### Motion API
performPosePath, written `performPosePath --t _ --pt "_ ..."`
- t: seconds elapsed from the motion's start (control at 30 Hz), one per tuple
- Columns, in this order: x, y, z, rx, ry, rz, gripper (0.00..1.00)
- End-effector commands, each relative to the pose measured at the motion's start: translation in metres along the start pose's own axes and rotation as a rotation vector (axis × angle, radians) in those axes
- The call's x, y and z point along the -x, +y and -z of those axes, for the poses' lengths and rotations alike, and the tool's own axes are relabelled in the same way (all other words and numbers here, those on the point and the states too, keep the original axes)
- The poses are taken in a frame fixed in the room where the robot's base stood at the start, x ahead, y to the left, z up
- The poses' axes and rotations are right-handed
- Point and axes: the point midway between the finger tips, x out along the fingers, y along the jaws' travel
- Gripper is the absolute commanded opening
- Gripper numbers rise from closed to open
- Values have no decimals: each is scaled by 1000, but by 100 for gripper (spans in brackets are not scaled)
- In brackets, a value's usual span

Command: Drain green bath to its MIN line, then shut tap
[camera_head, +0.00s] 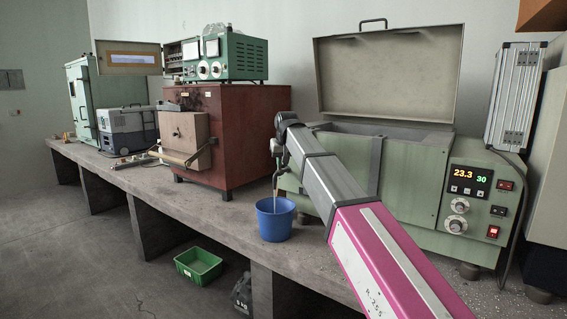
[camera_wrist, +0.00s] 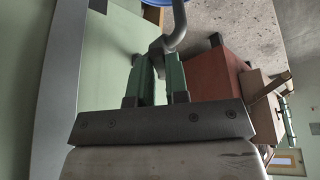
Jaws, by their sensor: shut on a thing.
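The pale green bath (camera_head: 405,185) stands on the bench at the right with its lid raised; the water level and MIN line inside are hidden. My gripper (camera_head: 278,150) is at the bath's left front corner. In the wrist view its green fingers (camera_wrist: 158,75) are shut on the grey, bent tap handle (camera_wrist: 174,32). A thin pale streak runs from just below my gripper down to the blue bucket (camera_head: 275,220), which stands at the bench's front edge; it looks like water. The bucket's rim also shows in the wrist view (camera_wrist: 180,15).
The bath's panel (camera_head: 468,185) reads 23.3 and 30. A red-brown furnace (camera_head: 245,140) stands to the left of the bucket. A green crate (camera_head: 198,265) is on the floor. My arm crosses in front of the bath.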

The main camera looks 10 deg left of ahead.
Motion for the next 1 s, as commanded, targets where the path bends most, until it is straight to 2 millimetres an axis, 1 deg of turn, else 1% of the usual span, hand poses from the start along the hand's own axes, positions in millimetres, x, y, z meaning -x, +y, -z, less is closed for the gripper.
performPosePath --t 0.47,0.5,0.57,0.87,1.0 --pt "0 -1 0 -17 0 -7 0" --pt "0 -1 0 -17 -1 -7 21" --pt "0 -1 0 -17 -1 -7 40" --pt "1 -1 0 -17 0 -7 40" --pt "10 -1 0 -17 0 -7 40"
